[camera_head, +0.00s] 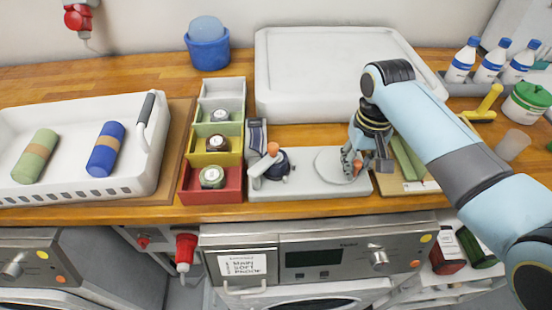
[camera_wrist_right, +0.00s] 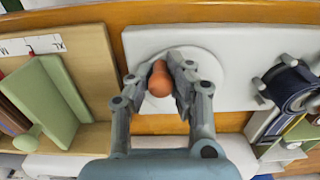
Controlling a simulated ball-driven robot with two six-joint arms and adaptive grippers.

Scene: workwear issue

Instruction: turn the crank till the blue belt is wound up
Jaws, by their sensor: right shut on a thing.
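A pale winding device (camera_head: 310,190) lies on the wooden counter. At its left, dark blue belt (camera_head: 283,160) is on a spool, beside a pale lever with an orange knob (camera_head: 272,148). A dark strip (camera_head: 256,133) runs toward the back; where it joins the spool is unclear. At the right is a round white crank disc (camera_head: 330,162). My right gripper (camera_head: 352,165) is at the disc's right side. In the right wrist view, its fingers (camera_wrist_right: 165,75) are shut around the disc's orange handle (camera_wrist_right: 160,80); the blue spool (camera_wrist_right: 288,90) is apart, to the right. My left gripper is not in view.
Red, yellow and green bins (camera_head: 190,185) with round tins stand left of the device. Further left, a white basket (camera_head: 150,170) holds a green roll and a blue roll. A large white tub (camera_head: 300,75) is behind. A board with green strips (camera_head: 390,185) lies close right.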

